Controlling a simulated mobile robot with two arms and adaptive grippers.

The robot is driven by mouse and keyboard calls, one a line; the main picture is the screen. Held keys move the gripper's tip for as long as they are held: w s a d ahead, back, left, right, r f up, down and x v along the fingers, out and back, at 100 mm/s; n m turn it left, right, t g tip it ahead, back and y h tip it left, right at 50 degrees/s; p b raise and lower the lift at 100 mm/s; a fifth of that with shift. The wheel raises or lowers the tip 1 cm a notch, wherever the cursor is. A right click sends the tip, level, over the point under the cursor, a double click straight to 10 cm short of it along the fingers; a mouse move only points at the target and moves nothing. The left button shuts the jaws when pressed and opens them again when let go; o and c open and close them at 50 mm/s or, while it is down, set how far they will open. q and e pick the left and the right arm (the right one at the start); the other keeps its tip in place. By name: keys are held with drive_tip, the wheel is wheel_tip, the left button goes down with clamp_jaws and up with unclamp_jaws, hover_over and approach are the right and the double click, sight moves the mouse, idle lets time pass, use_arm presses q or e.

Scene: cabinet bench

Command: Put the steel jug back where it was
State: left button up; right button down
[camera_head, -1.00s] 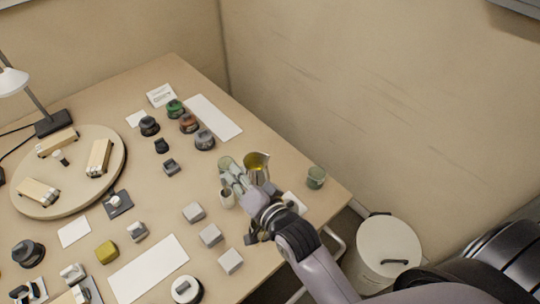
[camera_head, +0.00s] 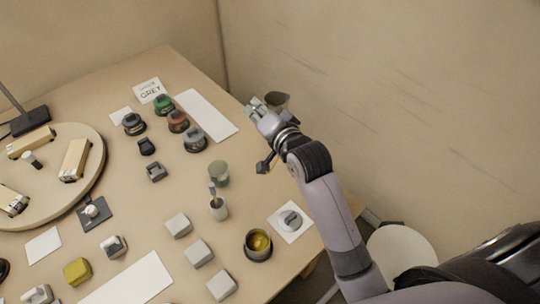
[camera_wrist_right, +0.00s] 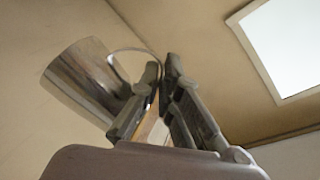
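The steel jug (camera_head: 277,102) is off the table, at the far right side of the bench in front of the wall. My right gripper (camera_head: 260,112) is at its left side in the head view. In the right wrist view the shiny jug (camera_wrist_right: 85,82) shows its curved side and loop handle, and my right gripper (camera_wrist_right: 162,78) is shut on the handle. The jug's inside is too small and dark to read. My left gripper is not in view.
A dark bowl (camera_head: 258,246) with yellow contents, a knob on a white card (camera_head: 290,220), a cup with a tool (camera_head: 218,208) and a green-grey jar (camera_head: 219,174) stand nearby. A bare white sheet (camera_head: 207,116) lies left of the jug. A bin (camera_head: 402,245) stands beside the table.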

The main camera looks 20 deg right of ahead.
drive_tip(key=w+d+f+b, duration=0.1)
drive_tip(key=w+f+b, duration=0.15)
drive_tip(key=w, duration=0.45)
drive_tip(key=shift+w+d+f+b, duration=0.15)
drive_tip(key=shift+f+b, duration=0.15)
drive_tip(key=shift+f, duration=2.85)
drive_tip(key=shift+w+f+b, duration=0.2)
drive_tip(key=shift+f+b, duration=0.1)
drive_tip(key=shift+f, duration=2.85)
drive_tip(key=shift+w+d+f+b, duration=0.15)
drive_tip(key=shift+f+b, duration=0.15)
drive_tip(key=shift+f, duration=2.85)
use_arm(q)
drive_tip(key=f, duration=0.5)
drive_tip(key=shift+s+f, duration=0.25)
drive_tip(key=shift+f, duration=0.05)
use_arm(e)
drive_tip(key=shift+a, duration=0.1)
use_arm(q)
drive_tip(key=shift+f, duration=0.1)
use_arm(e)
drive_tip(key=c, duration=2.3)
unclamp_jaws()
drive_tip(key=shift+f, duration=0.2)
drive_tip(key=o, duration=0.5)
drive_tip(key=shift+r, duration=0.1)
